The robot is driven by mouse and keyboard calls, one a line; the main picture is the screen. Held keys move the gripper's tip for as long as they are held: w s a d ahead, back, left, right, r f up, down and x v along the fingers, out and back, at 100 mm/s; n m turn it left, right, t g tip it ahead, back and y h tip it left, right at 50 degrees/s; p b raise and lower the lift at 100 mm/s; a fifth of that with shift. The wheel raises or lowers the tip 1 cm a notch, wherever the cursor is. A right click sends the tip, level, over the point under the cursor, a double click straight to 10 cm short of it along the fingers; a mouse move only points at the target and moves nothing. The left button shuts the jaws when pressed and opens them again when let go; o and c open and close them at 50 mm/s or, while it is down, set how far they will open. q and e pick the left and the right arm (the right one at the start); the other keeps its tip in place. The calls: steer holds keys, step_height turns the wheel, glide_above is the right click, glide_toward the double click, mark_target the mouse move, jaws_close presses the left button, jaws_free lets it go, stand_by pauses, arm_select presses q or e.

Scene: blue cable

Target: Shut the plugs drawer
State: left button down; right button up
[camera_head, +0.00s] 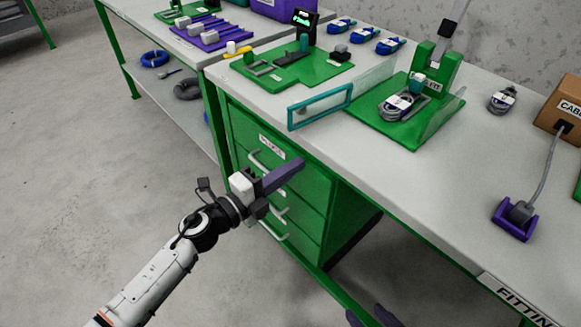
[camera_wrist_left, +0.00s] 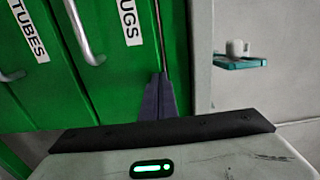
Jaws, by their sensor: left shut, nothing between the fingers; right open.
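The plugs drawer (camera_head: 240,131) is the top drawer of the green cabinet under the bench. Its front looks about flush with the cabinet; I cannot tell whether a small gap remains. In the left wrist view its PLUGS label and front (camera_wrist_left: 127,60) show sideways, with a thin dark line along its top edge. My left gripper (camera_head: 299,164) is shut and empty, its fingertips in front of the drawer near the label's right end. Its fingers (camera_wrist_left: 158,100) also show near that edge; contact is unclear. My right gripper (camera_head: 372,316) is open at the bottom edge, partly cut off.
Below are more drawers with bar handles (camera_head: 273,230). The bench top (camera_head: 400,165) overhangs the cabinet. A teal-framed clear panel (camera_head: 320,105) stands at the bench edge above the drawer. Floor in front (camera_head: 90,200) is clear.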

arm_select(q)
steer(key=shift+w+d+r, duration=0.1)
steer(key=shift+d+r, duration=0.1)
steer(key=shift+r, duration=0.05)
steer(key=shift+a+f, duration=0.1)
steer(key=shift+a, duration=0.1)
steer(key=p+v, duration=0.1)
steer(key=v, duration=1.3)
